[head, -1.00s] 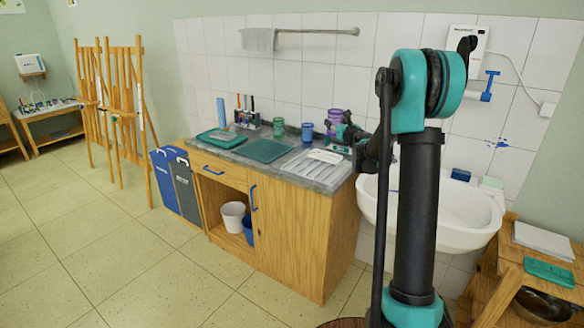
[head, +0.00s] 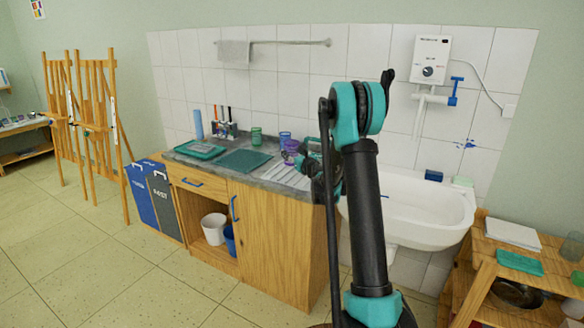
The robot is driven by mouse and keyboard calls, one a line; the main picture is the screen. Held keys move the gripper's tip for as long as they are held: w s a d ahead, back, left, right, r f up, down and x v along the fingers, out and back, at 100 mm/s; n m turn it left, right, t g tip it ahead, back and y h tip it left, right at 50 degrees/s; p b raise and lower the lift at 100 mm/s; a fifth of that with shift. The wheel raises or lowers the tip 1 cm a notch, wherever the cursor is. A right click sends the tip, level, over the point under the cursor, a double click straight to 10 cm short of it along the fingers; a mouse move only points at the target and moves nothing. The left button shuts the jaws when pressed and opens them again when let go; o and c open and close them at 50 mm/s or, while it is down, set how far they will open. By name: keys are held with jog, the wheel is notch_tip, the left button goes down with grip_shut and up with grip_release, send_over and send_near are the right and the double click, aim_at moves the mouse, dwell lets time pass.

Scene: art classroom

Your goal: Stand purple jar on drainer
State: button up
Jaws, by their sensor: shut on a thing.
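The purple jar (head: 291,147) is in my gripper (head: 299,157), at the right end of the counter in the head view. My gripper is shut on the jar, and the jar looks upright. The pale ridged drainer (head: 283,174) is on the counter top, just below and in front of the jar. I cannot tell whether the jar's base touches the drainer. My arm hides the right part of the drainer and much of my gripper.
A blue jar (head: 284,137) stands close behind the purple jar, and a green jar (head: 256,136) is further left. A dark green mat (head: 243,161) and a teal tray (head: 201,149) lie left of the drainer. A white sink (head: 420,212) is to the right.

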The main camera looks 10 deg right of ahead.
jog(key=shift+f, duration=3.3)
jog(key=o, duration=1.3)
jog(key=shift+f, duration=0.1)
